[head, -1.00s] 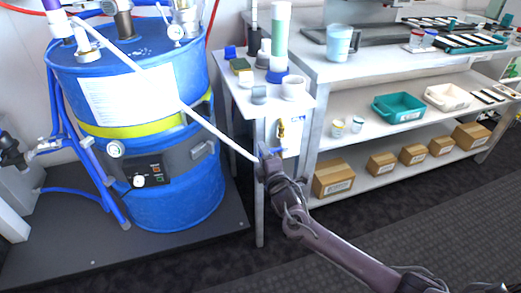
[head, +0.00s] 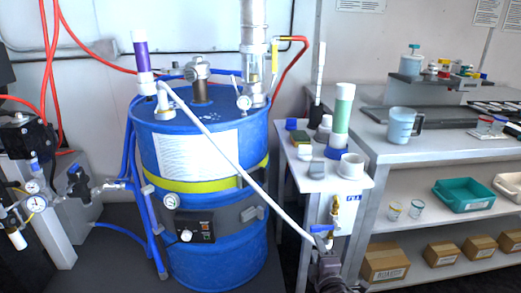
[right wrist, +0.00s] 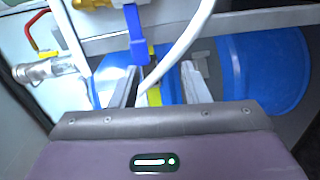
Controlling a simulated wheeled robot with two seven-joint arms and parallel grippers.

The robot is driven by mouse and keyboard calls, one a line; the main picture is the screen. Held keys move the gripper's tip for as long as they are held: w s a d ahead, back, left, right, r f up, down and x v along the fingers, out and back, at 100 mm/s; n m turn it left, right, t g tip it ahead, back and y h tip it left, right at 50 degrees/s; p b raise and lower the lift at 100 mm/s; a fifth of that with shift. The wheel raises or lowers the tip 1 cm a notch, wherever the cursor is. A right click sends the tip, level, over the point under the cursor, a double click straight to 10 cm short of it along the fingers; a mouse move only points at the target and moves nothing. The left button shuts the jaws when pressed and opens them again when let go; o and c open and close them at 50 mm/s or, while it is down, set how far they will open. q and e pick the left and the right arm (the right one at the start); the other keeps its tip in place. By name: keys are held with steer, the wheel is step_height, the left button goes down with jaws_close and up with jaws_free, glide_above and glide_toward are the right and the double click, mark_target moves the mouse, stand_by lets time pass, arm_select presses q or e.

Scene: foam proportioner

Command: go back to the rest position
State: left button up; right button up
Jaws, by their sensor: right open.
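My right gripper (head: 322,252) is at the bottom of the head view, just below the brass valve (head: 335,212) with its blue lever (head: 321,229). In the right wrist view its two fingers (right wrist: 161,88) stand apart. The blue lever (right wrist: 137,35) hangs ahead of them near the top, and I see nothing gripped. The white hose (head: 215,145) runs from the blue drum (head: 218,255) down to near the valve and also crosses the right wrist view (right wrist: 188,45). My left gripper is not in view.
The small side table (head: 352,188) carries a green-and-white cylinder (head: 342,115) and small containers. The workbench (head: 385,150) with a jug (head: 403,126) stands at right, with boxes (head: 385,262) below. Pipework with gauges (head: 37,203) is at left.

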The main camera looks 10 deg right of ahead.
steer(key=s+a+f+m+g, duration=0.3)
steer(key=s+f+m+g, duration=0.5)
steer(key=s+f, duration=0.8)
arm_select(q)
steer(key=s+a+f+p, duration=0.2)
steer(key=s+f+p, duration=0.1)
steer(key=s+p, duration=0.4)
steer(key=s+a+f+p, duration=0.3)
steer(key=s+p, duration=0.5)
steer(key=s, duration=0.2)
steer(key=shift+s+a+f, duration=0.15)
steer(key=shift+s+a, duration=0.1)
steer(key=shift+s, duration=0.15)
arm_select(e)
steer(key=s+d+f+m+g, duration=0.1)
steer(key=s+f, duration=0.4)
steer(key=s, duration=0.7)
steer(key=s+d+f+m+g, duration=0.1)
steer(key=s+f+m+g, duration=0.2)
steer(key=s+f, duration=0.3)
steer(key=s+d+f+m+g, duration=0.2)
steer(key=s+f+g, duration=0.2)
steer(key=s, duration=1.3)
steer(key=shift+s+f+m, duration=0.35)
steer(key=shift+f+m, duration=0.05)
steer(key=shift+f, duration=0.55)
